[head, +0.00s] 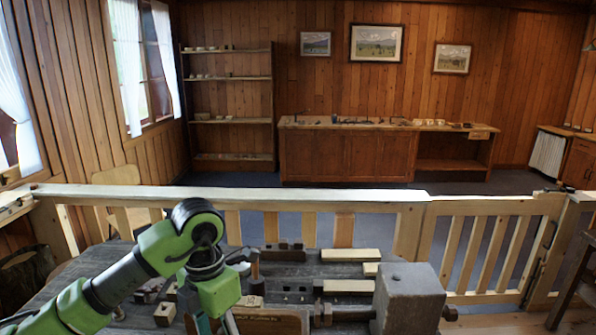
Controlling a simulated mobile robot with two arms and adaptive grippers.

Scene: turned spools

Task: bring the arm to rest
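My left arm (120,285), green and black, comes in from the lower left and reaches over the workbench (75,270). It bends at a dark joint, and its green wrist end (220,292) points down close to the bench top. The fingers of my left gripper are not clear; they lie at the lower picture edge among bench items, so I cannot tell whether they are open or hold anything. My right arm and gripper are not in view. No turned spool can be made out for certain.
A large grey block (408,292) with a wooden screw stands at the bench's right. Pale wooden bars (348,255), small blocks (165,313) and a hammer-like tool (255,272) lie around the wrist. A wooden railing (300,195) runs behind the bench. Shelves and a cabinet stand beyond.

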